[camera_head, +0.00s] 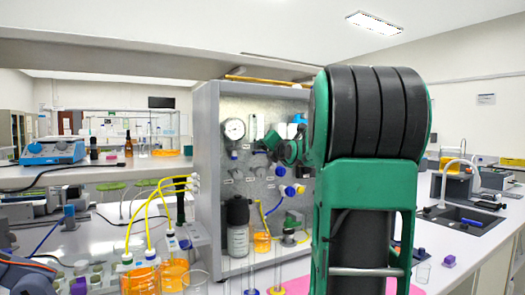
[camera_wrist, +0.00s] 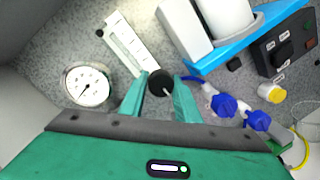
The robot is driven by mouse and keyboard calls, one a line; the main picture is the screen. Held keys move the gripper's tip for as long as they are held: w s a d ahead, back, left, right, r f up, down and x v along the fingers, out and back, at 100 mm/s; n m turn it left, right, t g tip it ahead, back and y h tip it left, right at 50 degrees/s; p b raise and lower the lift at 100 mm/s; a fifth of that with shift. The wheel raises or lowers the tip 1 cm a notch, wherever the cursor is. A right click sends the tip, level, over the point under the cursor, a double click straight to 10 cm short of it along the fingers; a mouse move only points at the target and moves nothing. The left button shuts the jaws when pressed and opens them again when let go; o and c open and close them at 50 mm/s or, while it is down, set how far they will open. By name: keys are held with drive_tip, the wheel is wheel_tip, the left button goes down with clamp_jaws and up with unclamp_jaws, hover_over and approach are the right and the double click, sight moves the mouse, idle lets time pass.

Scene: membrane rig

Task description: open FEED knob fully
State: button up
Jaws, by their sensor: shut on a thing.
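A round black knob (camera_wrist: 160,82) with a pale pointer line sits on the speckled grey panel in the wrist view, at the lower end of a white flow meter (camera_wrist: 133,45). I cannot read a FEED label on it. My gripper (camera_wrist: 160,95) has one green finger on each side of the knob and is shut on it. The pale line points down and to the right in this tilted view. In the head view my gripper (camera_head: 272,142) reaches the panel (camera_head: 207,140) from the right, and my arm and fingers hide the knob.
A round gauge (camera_wrist: 87,84) is left of the fingers. Blue knobs (camera_wrist: 223,104) and a yellow knob (camera_wrist: 271,92) are close on the right, near a blue bracket (camera_wrist: 240,42). Bottles, orange-filled beakers (camera_head: 172,275) and yellow tubing (camera_head: 165,190) crowd the bench in front of the panel.

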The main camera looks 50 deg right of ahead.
drive_tip(key=shift+d+f, duration=0.1)
drive_tip(key=shift+d, duration=0.05)
drive_tip(key=o, duration=1)
drive_tip(key=v, duration=1)
drive_tip(key=shift+s+a, duration=0.25)
drive_tip(key=shift+s, duration=0.05)
